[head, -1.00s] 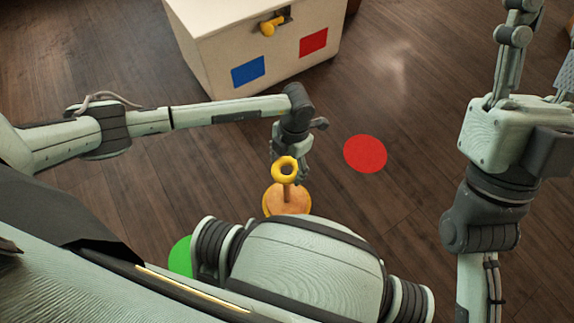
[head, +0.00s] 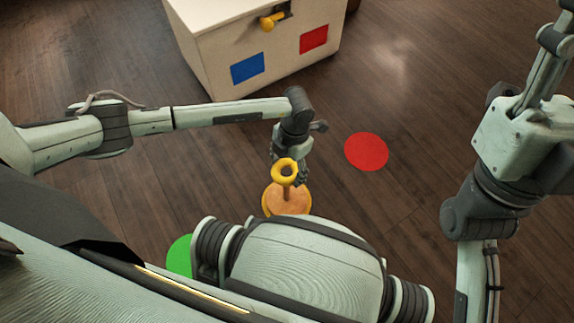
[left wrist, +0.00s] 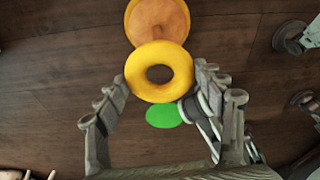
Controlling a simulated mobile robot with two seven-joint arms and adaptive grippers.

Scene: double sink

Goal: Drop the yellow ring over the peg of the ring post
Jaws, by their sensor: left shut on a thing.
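The yellow ring (head: 276,172) is held in my left gripper (head: 286,168), above the ring post. In the left wrist view the ring (left wrist: 136,74) sits between the two grey fingers of the left gripper (left wrist: 161,80). The ring post (head: 301,205) has a round orange-brown base and a short peg, which shows just below the ring in the head view.
A white cabinet (head: 210,60) with a yellow handle and blue and red squares stands at the back. A flat red disc (head: 367,151) lies right of the post. A green disc (head: 180,256) lies at lower left, partly hidden by my body. Wooden floor is otherwise clear.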

